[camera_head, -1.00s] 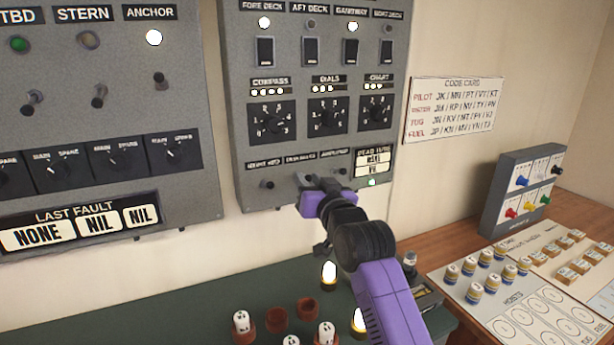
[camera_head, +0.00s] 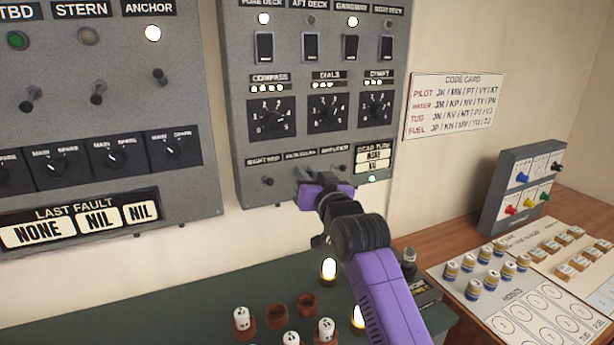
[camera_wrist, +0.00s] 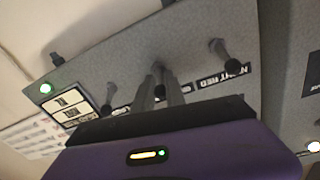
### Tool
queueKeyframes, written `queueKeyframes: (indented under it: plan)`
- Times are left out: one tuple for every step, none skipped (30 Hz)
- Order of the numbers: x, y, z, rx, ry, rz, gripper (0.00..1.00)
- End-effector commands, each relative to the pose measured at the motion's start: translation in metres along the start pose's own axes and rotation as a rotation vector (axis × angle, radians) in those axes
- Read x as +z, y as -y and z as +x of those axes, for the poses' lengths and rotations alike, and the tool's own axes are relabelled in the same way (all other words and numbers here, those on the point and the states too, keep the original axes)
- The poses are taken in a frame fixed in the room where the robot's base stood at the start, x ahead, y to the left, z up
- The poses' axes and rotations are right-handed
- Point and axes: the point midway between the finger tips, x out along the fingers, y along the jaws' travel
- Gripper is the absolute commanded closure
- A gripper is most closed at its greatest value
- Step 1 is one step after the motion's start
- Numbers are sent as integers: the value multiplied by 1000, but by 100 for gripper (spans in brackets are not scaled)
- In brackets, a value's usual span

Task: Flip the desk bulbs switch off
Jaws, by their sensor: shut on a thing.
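The small toggle row sits under the dials on the tall grey panel (camera_head: 238,120). In the head view its middle label (camera_head: 300,156) is too small to read surely, and the middle toggle is hidden by my gripper (camera_head: 322,178). In the wrist view the middle toggle, the desk bulbs switch (camera_wrist: 157,66), stands between my two grey fingertips. My gripper is shut on it there. The night red switch (camera_wrist: 220,50) is to its right, and another toggle (camera_wrist: 107,92) to its left. Two bulbs on the desk (camera_head: 329,270) glow white.
A grey panel with toggles (camera_head: 100,95) is at left. A code card (camera_head: 455,106) hangs on the wall. A box with coloured knobs (camera_head: 520,185) and boards with small pieces (camera_head: 480,270) stand at right. Small red-brown cups (camera_head: 277,316) stand on the green desk below.

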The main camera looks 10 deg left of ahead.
Motion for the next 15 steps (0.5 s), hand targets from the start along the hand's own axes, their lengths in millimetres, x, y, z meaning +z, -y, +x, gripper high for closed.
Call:
queueKeyframes:
  plan:
    - [3,0,0,-1,-5,1,100]
    - [4,-1,0,-2,-10,1,100]
    - [5,-1,0,-3,-17,2,100]
    - [6,-1,0,-5,-24,2,100]
    - [7,-1,0,-6,-32,3,100]
    - [8,-2,-1,-8,-44,3,100]
    - [9,-2,-1,-10,-53,4,100]
    - [10,-2,-1,-12,-63,5,100]
    - [11,-2,-1,-15,-80,6,100]
    - [13,-3,-1,-17,-92,6,100]
    - [14,-3,-1,-19,-105,7,100]
    - [15,-3,-1,-23,-124,8,100]
    - [16,-3,-2,-25,-137,9,100]
    - [17,-4,-2,-28,-153,10,100]
    - [18,-4,-2,-32,-172,12,100]
